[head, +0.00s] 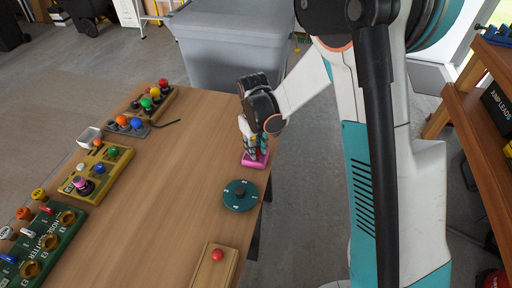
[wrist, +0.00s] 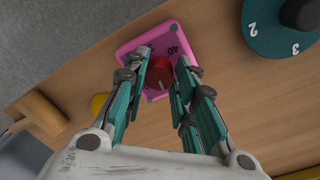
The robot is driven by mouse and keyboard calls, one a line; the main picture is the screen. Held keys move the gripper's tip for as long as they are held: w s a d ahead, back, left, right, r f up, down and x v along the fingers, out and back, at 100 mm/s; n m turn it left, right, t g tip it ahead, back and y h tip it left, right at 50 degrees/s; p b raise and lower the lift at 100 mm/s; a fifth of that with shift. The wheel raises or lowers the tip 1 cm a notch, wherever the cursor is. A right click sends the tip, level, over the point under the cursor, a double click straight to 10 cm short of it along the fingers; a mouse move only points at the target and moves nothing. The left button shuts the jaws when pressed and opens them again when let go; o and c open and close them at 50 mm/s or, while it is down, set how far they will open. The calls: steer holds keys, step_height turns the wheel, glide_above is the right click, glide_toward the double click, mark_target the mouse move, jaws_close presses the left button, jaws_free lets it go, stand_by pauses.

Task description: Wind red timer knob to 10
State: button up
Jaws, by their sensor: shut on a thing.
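The red timer knob (wrist: 160,74) sits on a pink base with dark numbers. In the wrist view, "40" shows near the base's upper right edge. My gripper (wrist: 166,80) is straight above, with its two teal fingers on either side of the knob, shut on it. The knob's pointer line faces the bottom of the wrist view. The number 10 cannot be made out. In the head view, my gripper (head: 256,150) reaches down onto the pink base (head: 256,160) near the table's right edge, and hides the knob.
A dark green numbered dial (head: 240,195) lies close by on the wooden table (head: 165,200). A wooden block with a red button (head: 217,254) is nearer. Several boards with coloured knobs stand on the left. A grey bin (head: 230,45) stands behind the table.

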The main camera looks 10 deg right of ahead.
steer(key=m, duration=0.5)
steer(key=shift+b, duration=0.35)
steer(key=m, duration=0.5)
steer(key=shift+a, duration=0.1)
steer(key=o, duration=1.1)
steer(key=shift+r, duration=0.1)
steer(key=r, duration=1.1)
steer(key=shift+w+a+r, duration=0.15)
steer(key=shift+a+r, duration=0.1)
steer(key=shift+r, duration=0.15)
